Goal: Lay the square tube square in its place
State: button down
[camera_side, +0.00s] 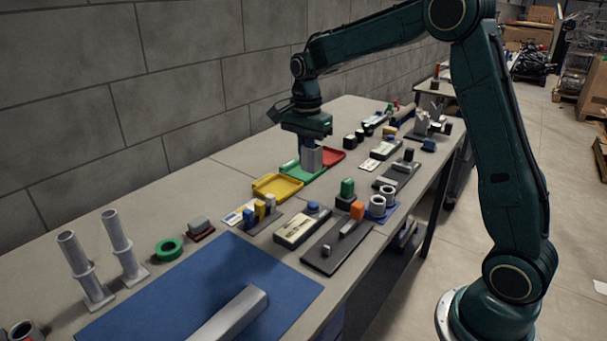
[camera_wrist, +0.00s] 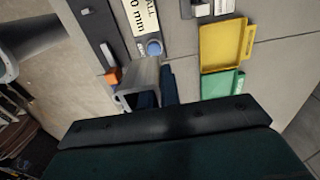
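A grey square tube (camera_side: 312,160) hangs below my gripper (camera_side: 311,149) in the side view, over or close to the green tray (camera_side: 291,170). In the wrist view the tube (camera_wrist: 146,74) shows its hollow end, with a dark finger of my gripper (camera_wrist: 157,90) against its right side. The gripper looks shut on it; the other finger is partly hidden. The green tray (camera_wrist: 222,84) lies to the right of the tube there. I cannot tell whether the tube touches anything below. Which spot is its place is not clear.
The yellow tray (camera_side: 277,187) and red tray (camera_side: 331,156) flank the green one. Dark plates with small parts, such as an orange block (camera_side: 357,210), lie nearer the front edge. A grey bar (camera_side: 230,316) lies on the blue mat (camera_side: 180,290), beside two upright posts (camera_side: 119,245).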

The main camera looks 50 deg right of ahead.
jog(key=s+a+f, duration=0.5)
jog(key=s+a, duration=0.4)
jog(key=s, duration=0.1)
jog(key=shift+s+a, duration=0.15)
jog(key=shift+s, duration=0.2)
jog(key=shift+f, duration=0.25)
jog(key=shift+f, duration=2.45)
jog(key=shift+f, duration=0.85)
dwell(0.6)
jog(key=c, duration=1.5)
grip_release()
jog(key=shift+c, duration=0.2)
